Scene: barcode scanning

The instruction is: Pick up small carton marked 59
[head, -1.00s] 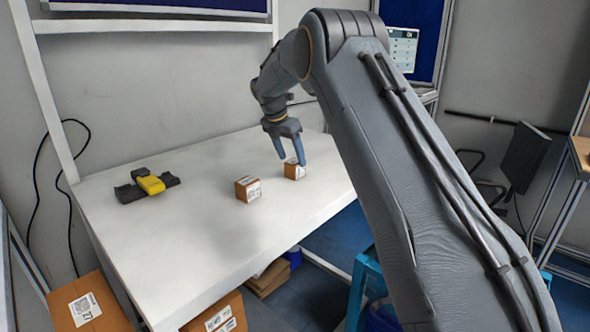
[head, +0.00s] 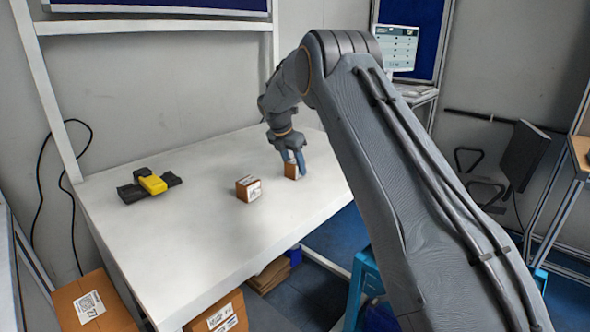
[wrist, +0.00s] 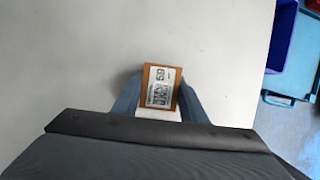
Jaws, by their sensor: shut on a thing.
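The small carton marked 59 (wrist: 161,87) is brown with a white label bearing the number and a square code. It shows in the wrist view between the two blue fingers of my gripper (wrist: 158,98). In the head view the carton (head: 291,171) is near the right part of the white table, with my gripper (head: 293,163) over it. My gripper is shut on it. I cannot tell whether the carton still touches the table.
A second small carton (head: 248,188) stands to the left on the white table (head: 190,235). A yellow and black scanner (head: 150,184) lies farther left. Larger cartons (head: 92,303) are below the table. A blue bin (wrist: 284,42) is beyond the table edge.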

